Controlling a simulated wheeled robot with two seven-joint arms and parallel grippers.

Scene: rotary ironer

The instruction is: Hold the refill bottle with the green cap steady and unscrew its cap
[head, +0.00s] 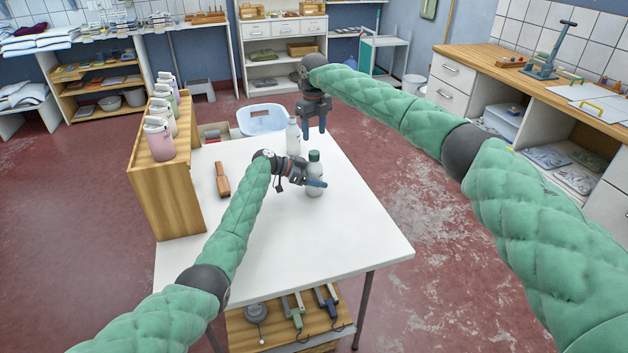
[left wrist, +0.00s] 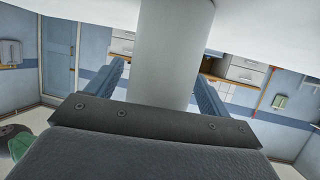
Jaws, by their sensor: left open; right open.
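The refill bottle (head: 315,191), white with a dark green cap (head: 314,156), stands upright on the white table (head: 290,235). My left gripper (head: 314,183) is at the bottle's body, its fingers open on either side. In the left wrist view the bottle's pale body (left wrist: 170,55) is between the two spread blue fingers; contact cannot be made out. My right gripper (head: 314,125) is open and empty, fingers pointing down, behind and above the green cap and apart from it.
A second white bottle (head: 293,138) stands behind, close to my right gripper. A brown wooden object (head: 222,180) lies at left on the table. The table's front and right are clear.

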